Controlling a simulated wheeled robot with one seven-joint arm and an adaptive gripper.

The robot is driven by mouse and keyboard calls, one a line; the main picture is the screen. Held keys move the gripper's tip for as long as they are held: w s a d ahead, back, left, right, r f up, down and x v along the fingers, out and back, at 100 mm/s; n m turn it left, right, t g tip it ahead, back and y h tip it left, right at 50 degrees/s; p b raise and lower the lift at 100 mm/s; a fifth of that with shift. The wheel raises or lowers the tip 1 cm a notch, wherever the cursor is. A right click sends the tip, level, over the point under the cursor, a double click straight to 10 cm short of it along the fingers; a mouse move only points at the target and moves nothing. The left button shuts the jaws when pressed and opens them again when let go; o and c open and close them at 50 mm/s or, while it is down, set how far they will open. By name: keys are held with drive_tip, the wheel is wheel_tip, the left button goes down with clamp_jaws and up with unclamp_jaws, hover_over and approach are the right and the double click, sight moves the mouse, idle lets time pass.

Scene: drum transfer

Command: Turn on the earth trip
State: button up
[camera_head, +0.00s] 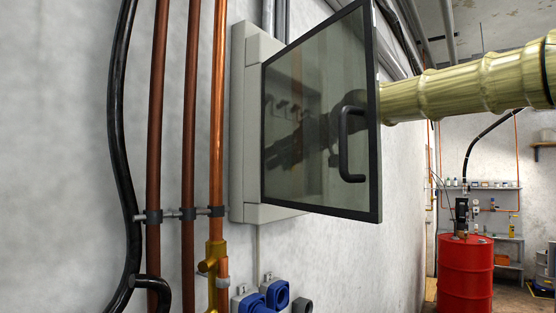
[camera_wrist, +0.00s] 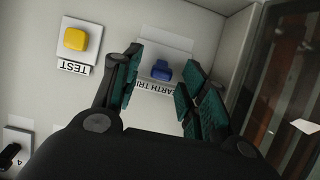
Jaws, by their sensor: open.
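The earth trip switch (camera_wrist: 162,71) is a small blue toggle on a white plate, with an upside-down "EARTH TRI…" label partly hidden by my gripper. My gripper (camera_wrist: 158,80) is open in the wrist view, its teal finger pads on either side of the blue switch. I cannot tell how close the pads are to it or which position the switch is in. In the head view, the wall cabinet (camera_head: 243,150) has its glass door (camera_head: 300,180) swung open. My gripper (camera_head: 290,150) shows dimly through the dark glass, by several small switches.
A yellow TEST button (camera_wrist: 75,39) sits beside the switch in the wrist view. The door's black handle (camera_head: 345,145) and frame stand close to my arm. Copper pipes (camera_head: 218,120) run up the wall at left. A red drum (camera_head: 466,275) stands at the back right.

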drive_tip(key=v, duration=1.1)
drive_tip(key=shift+d, duration=0.2)
drive_tip(key=shift+w+f, duration=0.1)
